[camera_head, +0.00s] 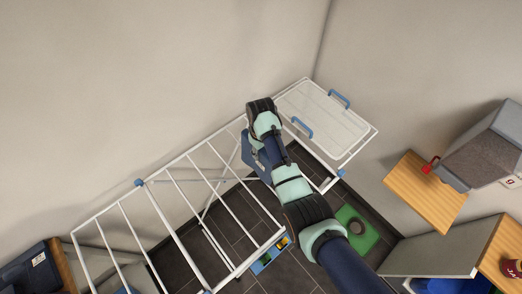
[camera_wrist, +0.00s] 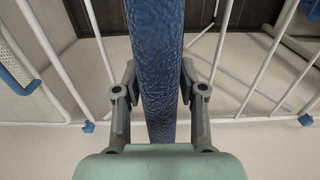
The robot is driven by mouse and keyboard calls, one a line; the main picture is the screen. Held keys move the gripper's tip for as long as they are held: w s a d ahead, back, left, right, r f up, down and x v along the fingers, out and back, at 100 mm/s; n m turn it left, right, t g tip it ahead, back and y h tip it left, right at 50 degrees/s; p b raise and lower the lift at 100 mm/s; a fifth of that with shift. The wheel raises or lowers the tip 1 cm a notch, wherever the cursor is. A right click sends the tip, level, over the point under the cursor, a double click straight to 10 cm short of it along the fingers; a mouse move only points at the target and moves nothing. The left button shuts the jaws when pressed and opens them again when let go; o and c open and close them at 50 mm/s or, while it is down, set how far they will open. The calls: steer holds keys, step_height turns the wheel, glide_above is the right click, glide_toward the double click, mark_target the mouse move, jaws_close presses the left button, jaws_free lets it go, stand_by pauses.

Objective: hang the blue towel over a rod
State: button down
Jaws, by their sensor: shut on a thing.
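The blue towel (camera_wrist: 162,60) runs as a narrow folded strip between the two fingers of my gripper (camera_wrist: 160,88) in the wrist view, and the gripper is shut on it. In the head view the towel (camera_head: 249,155) shows beside my wrist, partly hidden by my arm. It is at the right part of the white drying rack (camera_head: 172,222), close to its rods. In the wrist view white rods (camera_wrist: 102,45) pass on both sides of the towel. I cannot tell whether the towel touches a rod.
A white mesh panel (camera_head: 322,112) with blue handles is at the rack's right end. A green mat (camera_head: 358,241) lies on the dark floor. A wooden shelf (camera_head: 425,195) and a grey box (camera_head: 485,158) are at the right. The rods at the rack's left look bare.

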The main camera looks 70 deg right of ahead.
step_height(320, 180, down, 14)
steer(key=b, duration=1)
steer(key=shift+f+b, duration=0.2)
steer(key=shift+b, duration=0.2)
steer(key=c, duration=0.6)
jaws_free()
step_height(320, 180, up, 12)
steer(key=shift+r, duration=0.1)
